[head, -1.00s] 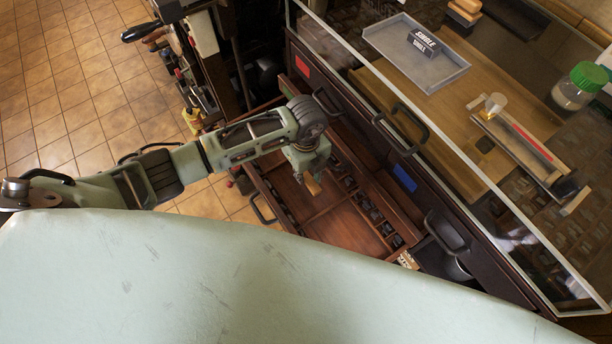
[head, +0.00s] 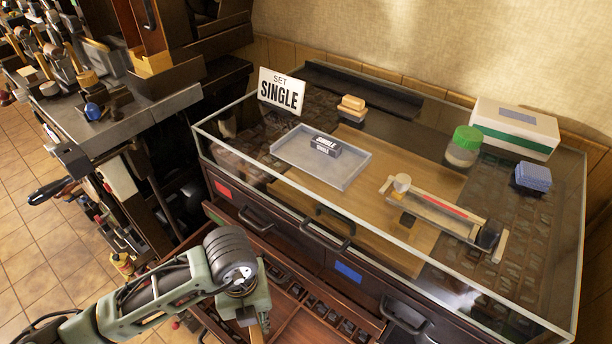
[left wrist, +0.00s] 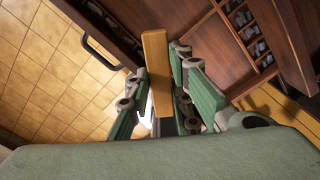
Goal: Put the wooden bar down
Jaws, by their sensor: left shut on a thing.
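The wooden bar (left wrist: 156,70) is a light-brown block held in my left gripper (left wrist: 178,90), whose green-padded fingers are shut on it. In the left wrist view it reaches up past the fingers, with the floor and the dark wooden drawer behind it. In the head view my left gripper (head: 250,308) is low in the picture, over the open drawer (head: 303,330). A short end of the bar (head: 257,334) shows under it, cut by the frame's edge. It seems held above the drawer. My right gripper is not in view.
A glass-topped cabinet stands behind the drawer. On it are a grey tray (head: 348,178) with a dark type block, a composing-stick-like tool (head: 440,213), a green-lidded jar (head: 463,148), a blue block (head: 533,177) and a "SET SINGLE" sign (head: 281,92). A cluttered bench is at left.

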